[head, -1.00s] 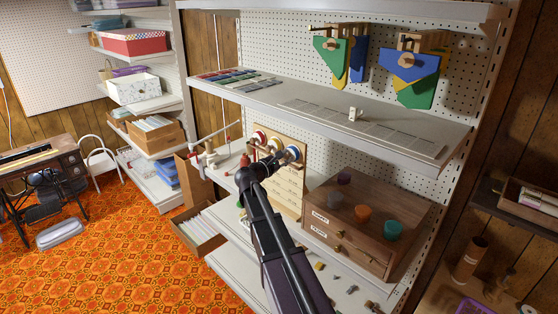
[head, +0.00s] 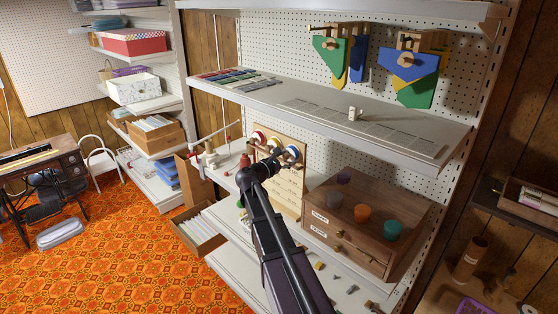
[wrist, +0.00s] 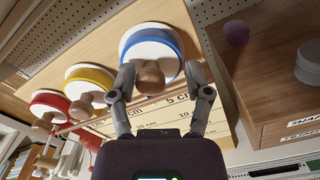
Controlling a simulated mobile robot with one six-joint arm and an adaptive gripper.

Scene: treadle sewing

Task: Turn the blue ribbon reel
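The blue ribbon reel (wrist: 152,45) is a white disc with a blue rim and a round wooden knob (wrist: 150,77), mounted on an upright pale wooden board. It also shows in the head view (head: 295,152), partly behind my gripper. In the wrist view my gripper (wrist: 160,77) is open, with one finger on each side of the knob. The left finger looks close to the knob, and a gap shows at the right finger. I cannot tell whether either finger touches it.
A yellow reel (wrist: 88,83) and a red reel (wrist: 48,103) with similar knobs stand in a row left of the blue one. A wooden drawer cabinet (head: 375,215) with coloured cups on top stands to the right. A shelf (head: 330,115) overhangs the reels.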

